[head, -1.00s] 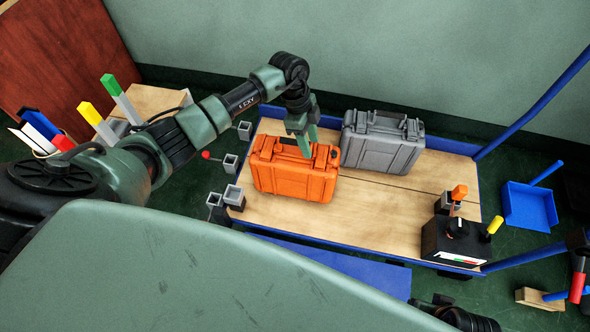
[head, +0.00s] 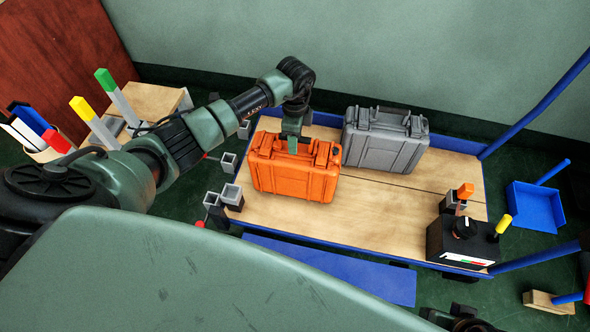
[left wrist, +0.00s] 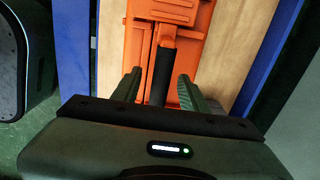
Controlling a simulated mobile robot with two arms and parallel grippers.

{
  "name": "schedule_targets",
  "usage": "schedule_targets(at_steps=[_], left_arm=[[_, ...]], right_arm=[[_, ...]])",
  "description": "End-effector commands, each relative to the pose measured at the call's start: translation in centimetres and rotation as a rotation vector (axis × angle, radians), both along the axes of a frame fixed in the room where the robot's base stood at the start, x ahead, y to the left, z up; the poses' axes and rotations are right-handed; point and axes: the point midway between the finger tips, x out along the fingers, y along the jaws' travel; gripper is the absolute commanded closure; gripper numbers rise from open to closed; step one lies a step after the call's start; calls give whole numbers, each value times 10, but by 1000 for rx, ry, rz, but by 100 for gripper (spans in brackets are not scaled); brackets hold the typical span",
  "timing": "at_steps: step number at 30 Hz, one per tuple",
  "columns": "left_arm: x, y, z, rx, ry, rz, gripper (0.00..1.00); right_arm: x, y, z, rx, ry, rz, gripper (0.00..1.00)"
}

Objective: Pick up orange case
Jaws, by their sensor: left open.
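The orange case (head: 295,179) stands on the wooden cart top, left of a grey case. My left gripper (head: 292,141) is over the top of the orange case, at its handle side, with the fingers pointing down. In the left wrist view the orange case (left wrist: 183,45) lies beyond the fingers, and a dark handle bar runs between them. The left gripper (left wrist: 157,88) is open, one finger on each side of the dark handle, and I cannot tell whether they touch it. My right gripper is not clearly visible.
The grey case (head: 385,139) stands close to the right of the orange one. A black control box (head: 460,245) sits at the cart's front right. Square grey holders (head: 232,193) line the left edge. The wooden cart top (head: 370,225) is clear at the front middle.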

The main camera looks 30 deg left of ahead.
Motion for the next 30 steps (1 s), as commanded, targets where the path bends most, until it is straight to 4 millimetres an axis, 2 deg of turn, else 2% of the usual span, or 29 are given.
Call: schedule_targets(at_steps=[3, 7, 8, 30], left_arm=[[0, 0, 1, 0, 0, 0, 59], [0, 0, 1, 0, 0, 0, 95], [0, 0, 1, 0, 0, 0, 100], [0, 0, 1, 0, 0, 1, 100]], right_arm=[[0, 0, 1, 0, 0, 0, 64], [0, 0, 1, 0, 0, 0, 64], [0, 0, 1, 0, 0, 0, 64], [0, 0, 0, 0, -1, 0, 64]])
